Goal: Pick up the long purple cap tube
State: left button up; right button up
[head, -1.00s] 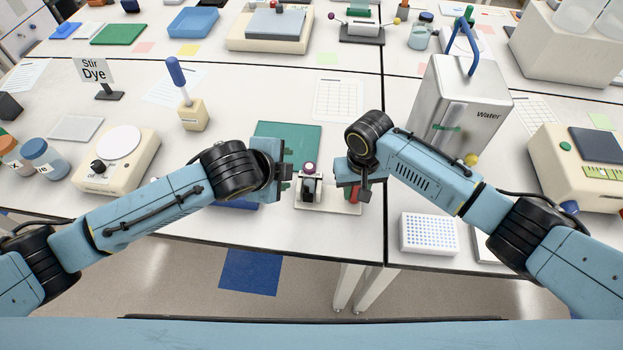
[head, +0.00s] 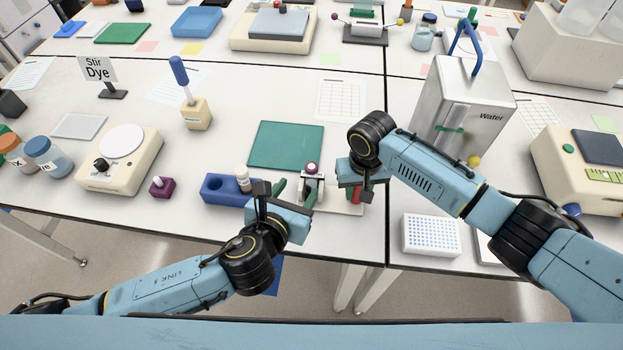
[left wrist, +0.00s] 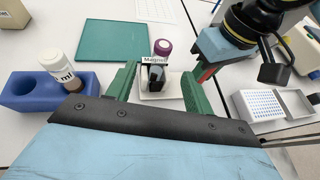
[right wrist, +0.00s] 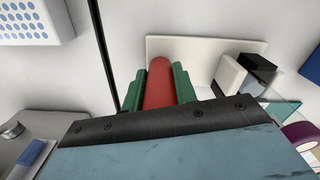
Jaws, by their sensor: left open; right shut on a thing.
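A purple cap (head: 312,167) shows at the magnet stand in the head view; it is also behind the magnet block in the left wrist view (left wrist: 163,47) and at the right edge of the right wrist view (right wrist: 301,133). The tube body under it is mostly hidden, so I cannot tell its length. My left gripper (head: 293,193) is open, its green fingers (left wrist: 158,82) spread on the near side of the stand, with nothing between them. My right gripper (head: 354,190) is shut on a red cylinder (right wrist: 159,84) beside the stand's pale base (right wrist: 190,48).
A blue rack (head: 218,187) holding a white-capped vial (head: 243,178) is left of my left gripper. A small purple block (head: 161,188) stands further left. A green mat (head: 286,145) lies behind the stand. A white well plate (head: 430,235) is at right, near the table edge.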

aim_at(314, 168)
pick_arm(q)
jog(key=x, duration=1.1)
jog(key=shift+s+d, duration=0.1)
jog(key=shift+d, duration=0.1)
jog(key=c, duration=1.1)
jog(key=shift+o, duration=0.2)
notch_tip(314, 168, up, 10)
pick_arm(e)
jog(key=o, duration=1.1)
